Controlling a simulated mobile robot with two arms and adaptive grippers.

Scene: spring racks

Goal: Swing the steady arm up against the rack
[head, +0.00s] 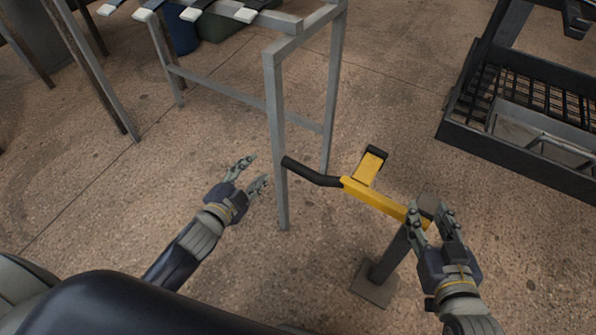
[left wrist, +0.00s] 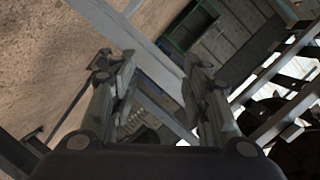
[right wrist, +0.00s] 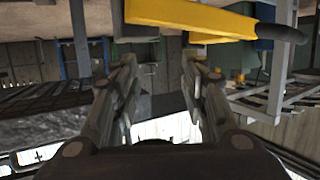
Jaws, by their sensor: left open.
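The yellow steady arm (head: 376,200) stands out from the top of a dark floor post (head: 391,255). Its bent black grip (head: 312,174) points left, and its tip overlaps the front leg of the grey rack (head: 276,110) in the head view; I cannot tell if they touch. A short yellow branch with a black end rises from the arm. My right gripper (head: 431,213) is open at the arm's post end; in the right wrist view the yellow bar (right wrist: 190,14) passes above its parted fingers. My left gripper (head: 252,173) is open and empty, just left of the rack leg.
A dark slatted frame (head: 520,140) stands at the right. Dark bars with pale ends (head: 190,14) lie across the rack's top, with a blue bin (head: 181,32) behind. The concrete floor (head: 130,190) is clear at the left.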

